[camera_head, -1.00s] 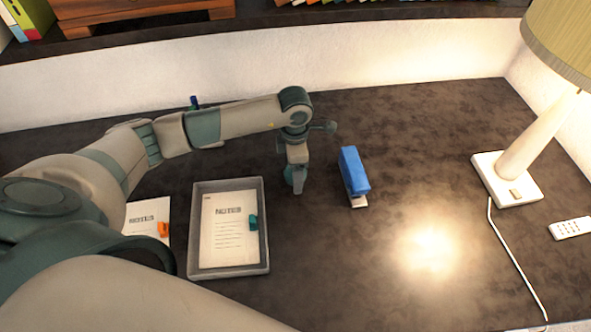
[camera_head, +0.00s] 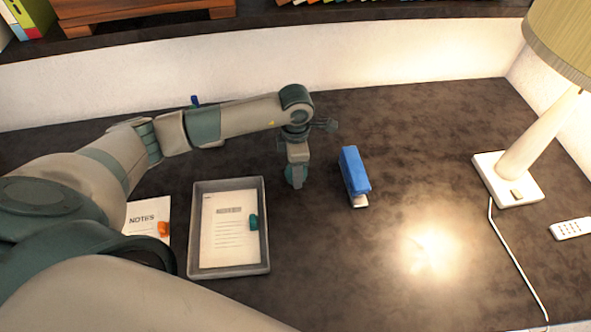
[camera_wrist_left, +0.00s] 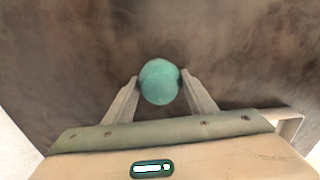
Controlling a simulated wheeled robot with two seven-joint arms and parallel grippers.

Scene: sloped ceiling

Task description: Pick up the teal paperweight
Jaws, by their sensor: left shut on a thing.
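The teal paperweight (camera_wrist_left: 160,82) is a round, smooth ball between the fingertips of my left gripper (camera_wrist_left: 158,88) in the left wrist view. Both fingers touch its sides, and the gripper is shut on it. In the head view my left gripper (camera_head: 296,180) points down at the dark desk, between the grey tray and the blue stapler. The paperweight is hard to make out there against the teal of the gripper. I cannot tell from the views whether it touches the desk. My right gripper is not in view.
A grey tray (camera_head: 230,272) with a notes sheet and a teal clip lies left of the gripper. A blue stapler (camera_head: 354,170) stands close on its right. A lamp (camera_head: 507,178) and a white remote (camera_head: 572,228) are far right. The desk's middle right is clear.

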